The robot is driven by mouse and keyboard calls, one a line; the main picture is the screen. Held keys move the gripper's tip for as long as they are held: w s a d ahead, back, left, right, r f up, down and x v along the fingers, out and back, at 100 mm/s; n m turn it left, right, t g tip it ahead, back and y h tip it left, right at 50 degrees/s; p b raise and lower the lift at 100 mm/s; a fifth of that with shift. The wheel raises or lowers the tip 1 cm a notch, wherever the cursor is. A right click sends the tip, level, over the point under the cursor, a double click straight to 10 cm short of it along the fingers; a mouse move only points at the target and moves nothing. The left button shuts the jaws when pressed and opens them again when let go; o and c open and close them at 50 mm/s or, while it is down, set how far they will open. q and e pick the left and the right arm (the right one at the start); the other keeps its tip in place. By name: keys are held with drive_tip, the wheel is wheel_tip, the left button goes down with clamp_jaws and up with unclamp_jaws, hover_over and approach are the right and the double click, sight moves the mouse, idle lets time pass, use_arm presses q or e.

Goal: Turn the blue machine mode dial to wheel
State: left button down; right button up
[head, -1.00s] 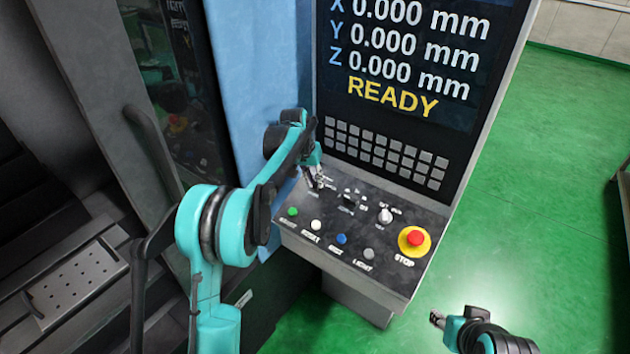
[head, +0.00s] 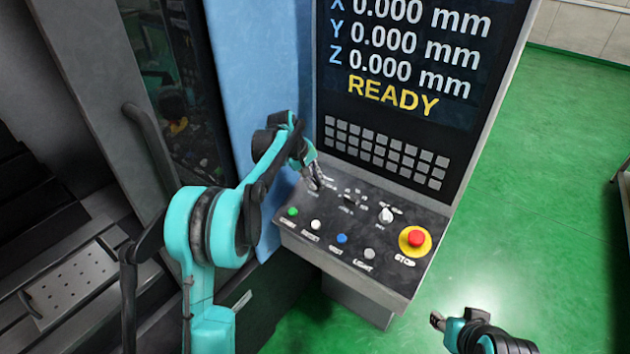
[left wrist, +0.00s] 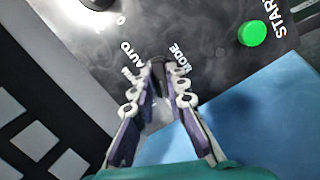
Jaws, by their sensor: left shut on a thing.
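The mode dial (left wrist: 158,76) is a small dark knob at the left end of the sloped control panel (head: 375,232) on the blue machine. The left wrist view shows the words MODE and AUTO beside it; another label is partly covered by a finger. My left gripper (head: 316,184) reaches down to the panel and mostly hides the dial in the head view. In the left wrist view the left gripper's fingertips (left wrist: 161,88) are closed around the dial. The dial's pointer direction cannot be read. My right gripper (head: 437,320) is low at the right, apart from the panel; its jaws are too small to judge.
A second dark dial (head: 351,199) and a white knob (head: 386,215) sit to the right. Green (head: 293,212), white, blue and grey buttons line the front edge. A red stop button (head: 416,238) is at the right. The screen (head: 405,60) reads READY. Green floor is clear at right.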

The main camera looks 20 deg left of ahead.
use_arm(q)
drive_tip(key=shift+n, duration=0.3)
drive_tip(key=c, duration=1.5)
unclamp_jaws()
drive_tip(key=shift+c, duration=0.2)
drive_tip(key=v, duration=1.2)
